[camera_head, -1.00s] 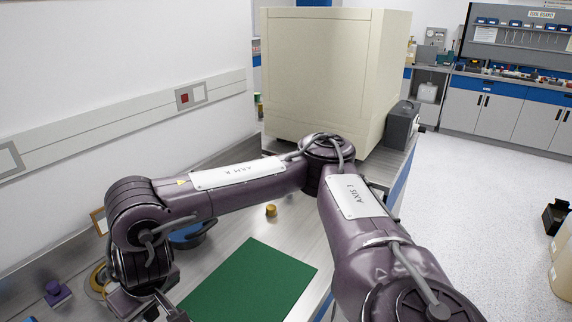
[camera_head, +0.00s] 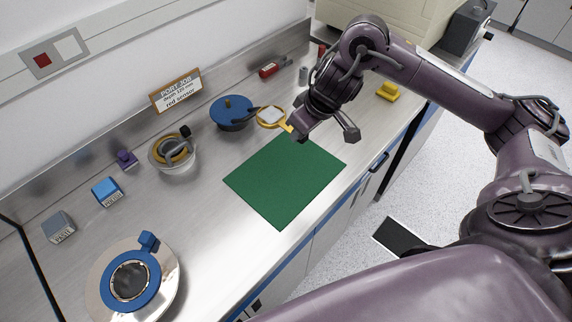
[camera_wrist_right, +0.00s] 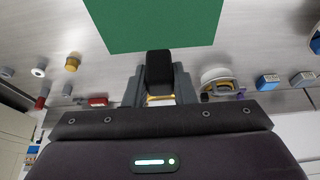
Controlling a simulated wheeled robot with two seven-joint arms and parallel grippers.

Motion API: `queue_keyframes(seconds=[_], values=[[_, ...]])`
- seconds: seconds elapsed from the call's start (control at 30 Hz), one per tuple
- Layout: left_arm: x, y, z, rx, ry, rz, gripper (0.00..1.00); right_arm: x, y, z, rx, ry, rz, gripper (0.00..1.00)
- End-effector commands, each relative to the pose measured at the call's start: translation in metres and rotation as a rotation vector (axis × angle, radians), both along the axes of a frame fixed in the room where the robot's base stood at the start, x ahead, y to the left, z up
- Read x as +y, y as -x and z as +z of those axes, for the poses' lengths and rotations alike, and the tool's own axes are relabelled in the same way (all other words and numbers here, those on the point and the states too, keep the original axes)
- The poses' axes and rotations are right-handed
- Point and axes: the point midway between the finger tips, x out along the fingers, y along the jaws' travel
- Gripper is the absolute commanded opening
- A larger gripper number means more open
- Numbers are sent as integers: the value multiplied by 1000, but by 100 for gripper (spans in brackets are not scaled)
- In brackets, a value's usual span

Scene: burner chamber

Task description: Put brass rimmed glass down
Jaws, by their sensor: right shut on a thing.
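The brass rimmed glass (camera_head: 270,117) shows in the head view as a round lens in a yellow ring, with a short yellow handle. It is just beyond the far corner of the green mat (camera_head: 284,180). My right gripper (camera_head: 294,130) is shut on its handle end. I cannot tell whether the ring touches the bench or is just above it. In the right wrist view the dark fingers (camera_wrist_right: 160,75) show below the green mat (camera_wrist_right: 155,22), with a bit of yellow at their base; the glass is mostly hidden there. My left gripper is not in view.
A blue lidded pan (camera_head: 231,112) stands left of the glass. A bowl with a brass ring (camera_head: 174,154), a sign (camera_head: 176,90), blue (camera_head: 107,191) and grey (camera_head: 59,227) blocks and a round plate (camera_head: 104,268) are farther left. A yellow piece (camera_head: 388,91) lies right. The mat is bare.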

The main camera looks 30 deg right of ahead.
Motion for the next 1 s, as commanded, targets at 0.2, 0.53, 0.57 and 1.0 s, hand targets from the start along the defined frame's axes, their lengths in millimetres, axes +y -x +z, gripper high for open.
queue_keyframes(seconds=[0.2,0.53,0.57,1.0], values=[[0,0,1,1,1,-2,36,-8,1,-6,2,-2,14,0],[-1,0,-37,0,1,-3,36,-7,2,-90,7,-8,11,0],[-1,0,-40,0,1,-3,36,-7,3,-98,7,-9,11,0],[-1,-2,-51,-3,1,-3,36,-9,1,-159,2,-2,12,0]])
